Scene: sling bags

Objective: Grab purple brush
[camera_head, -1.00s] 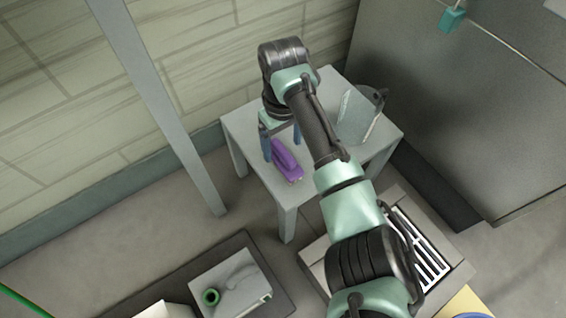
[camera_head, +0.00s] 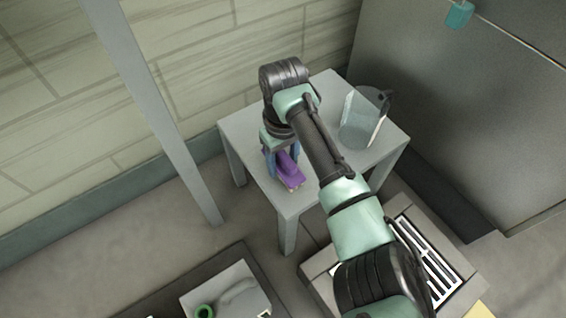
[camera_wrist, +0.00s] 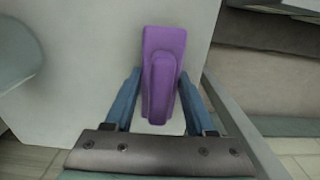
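The purple brush (camera_head: 291,180) lies on the small grey table (camera_head: 297,203), near its front left edge. It also shows in the wrist view (camera_wrist: 161,75), lengthwise between my gripper's two blue fingers. My gripper (camera_head: 283,166) is lowered over the brush, with a finger on each side of its handle. In the wrist view my gripper (camera_wrist: 156,98) is open, and the near end of the brush is between the fingers. The fingers look close to the brush, with a narrow gap visible. The wrist partly hides the brush in the head view.
A clear pitcher (camera_head: 361,118) stands on the same table, right of my arm. A wall (camera_head: 200,70) is behind the table and a grey post (camera_head: 150,110) stands to its left. A floor grate (camera_head: 428,262) is at lower right.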

